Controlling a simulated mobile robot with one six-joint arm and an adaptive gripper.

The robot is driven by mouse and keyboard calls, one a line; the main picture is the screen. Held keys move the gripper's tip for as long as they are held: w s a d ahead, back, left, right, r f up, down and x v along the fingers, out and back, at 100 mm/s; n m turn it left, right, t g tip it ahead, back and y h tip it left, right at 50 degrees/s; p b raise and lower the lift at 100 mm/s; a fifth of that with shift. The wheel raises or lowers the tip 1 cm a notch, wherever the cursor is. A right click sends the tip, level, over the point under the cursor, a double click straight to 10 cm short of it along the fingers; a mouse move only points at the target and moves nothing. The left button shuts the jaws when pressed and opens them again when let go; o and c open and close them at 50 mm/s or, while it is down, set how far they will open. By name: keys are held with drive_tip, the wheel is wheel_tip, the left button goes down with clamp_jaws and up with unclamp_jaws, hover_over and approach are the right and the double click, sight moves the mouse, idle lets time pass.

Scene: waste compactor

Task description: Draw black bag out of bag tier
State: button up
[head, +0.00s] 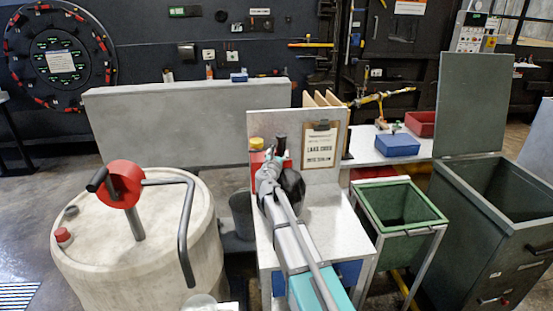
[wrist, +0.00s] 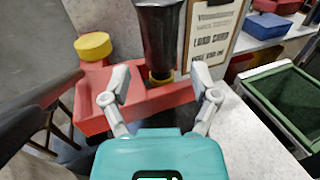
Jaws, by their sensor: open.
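The black bag (wrist: 160,38) stands upright as a dark roll with a yellow band at its foot, in the red bag tier (wrist: 120,107). In the head view, the black bag (head: 281,143) and part of the red tier (head: 257,160) show just beyond my gripper. A yellow round piece (wrist: 93,46) sits on the tier's left part. My gripper (wrist: 160,78) is open, its two grey fingers apart on either side of the bag's foot as seen in the wrist view. I cannot tell whether either finger touches the bag. My arm hides much of the tier in the head view.
A clipboard (head: 320,145) hangs on the upright panel right behind the bag. A green open bin (head: 400,205) and a larger grey-green bin (head: 490,220) stand to the right. A round drum (head: 140,245) with a red-hubbed crank stands left. The worktop (head: 330,210) right of my arm is clear.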

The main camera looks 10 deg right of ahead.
sight(283, 142)
drive_tip(key=shift+x, duration=4.35)
clamp_jaws()
drive_tip(key=shift+r+p, duration=0.25)
drive_tip(key=shift+p, duration=0.05)
drive_tip(key=shift+d, duration=0.2)
drive_tip(key=d, duration=1.2)
drive_tip(key=shift+d, duration=0.3)
drive_tip(key=shift+s+f+b, duration=0.2)
drive_tip(key=shift+b, duration=0.15)
idle(0.6)
drive_tip(key=shift+c, duration=0.2)
unclamp_jaws()
drive_tip(key=shift+w+f, duration=0.2)
drive_tip(key=o, duration=0.3)
drive_tip(key=shift+r, duration=0.1)
